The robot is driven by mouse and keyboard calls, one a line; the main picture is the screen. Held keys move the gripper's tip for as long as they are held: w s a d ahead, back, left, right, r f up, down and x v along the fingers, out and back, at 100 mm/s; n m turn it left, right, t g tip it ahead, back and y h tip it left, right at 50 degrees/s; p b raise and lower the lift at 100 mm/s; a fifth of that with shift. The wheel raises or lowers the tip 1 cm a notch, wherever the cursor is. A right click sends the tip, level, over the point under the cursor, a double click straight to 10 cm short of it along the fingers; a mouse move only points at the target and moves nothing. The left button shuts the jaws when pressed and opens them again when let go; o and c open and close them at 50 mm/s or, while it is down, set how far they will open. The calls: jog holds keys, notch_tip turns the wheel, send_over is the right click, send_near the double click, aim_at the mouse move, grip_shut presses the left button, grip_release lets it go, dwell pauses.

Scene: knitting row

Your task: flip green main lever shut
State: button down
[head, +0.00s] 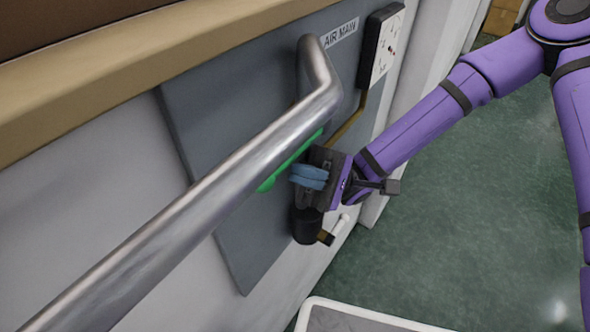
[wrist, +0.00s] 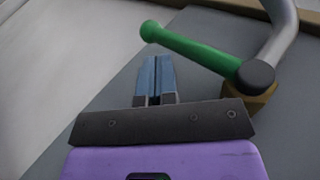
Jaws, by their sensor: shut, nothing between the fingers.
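The green main lever (wrist: 195,50) shows in the wrist view as a slanted bar with a rounded end at upper left. Its other end meets a dark round hub (wrist: 257,76) on a brass fitting. In the head view the lever (head: 275,178) is largely hidden behind a thick silver rail, and only a green strip shows. My gripper (head: 309,177) is close beside the lever's right part in the head view. In the wrist view its blue fingers (wrist: 155,66) are shut together, empty, just below the lever. I cannot tell whether they touch it.
The silver rail (head: 190,215) runs diagonally in front of the grey panel (head: 215,125). A label reading "AIR MAIN" (head: 340,33) and a gauge box (head: 383,45) are at upper right. A black cylinder (head: 304,226) sits below my gripper. A pale-rimmed tray (head: 313,303) is at the bottom.

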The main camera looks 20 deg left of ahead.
jog(key=v, duration=0.8)
dwell(0.4)
jog(key=d+r+m+t+h, duration=0.25)
jog(key=d+t+h, duration=0.25)
jog(key=d+t, duration=0.35)
jog(key=d+r+m+t+h, duration=0.1)
jog(key=d+r+t+h, duration=0.35)
jog(key=d+t, duration=0.4)
jog(key=s+d+r+m+t+h, duration=0.2)
jog(key=d+r+t, duration=0.3)
jog(key=d, duration=0.4)
jog(key=s+d+r+m+t+h, duration=0.1)
jog(key=s+d+r+m+t, duration=0.1)
jog(key=d+r+t, duration=0.4)
jog(key=d+r+m, duration=0.1)
jog(key=d+r, duration=0.1)
jog(key=d, duration=0.1)
jog(key=shift+s+d+h, duration=0.25)
jog(key=shift+s+h, duration=0.1)
jog(key=shift+s, duration=0.05)
jog(key=c, duration=1.8)
grip_release()
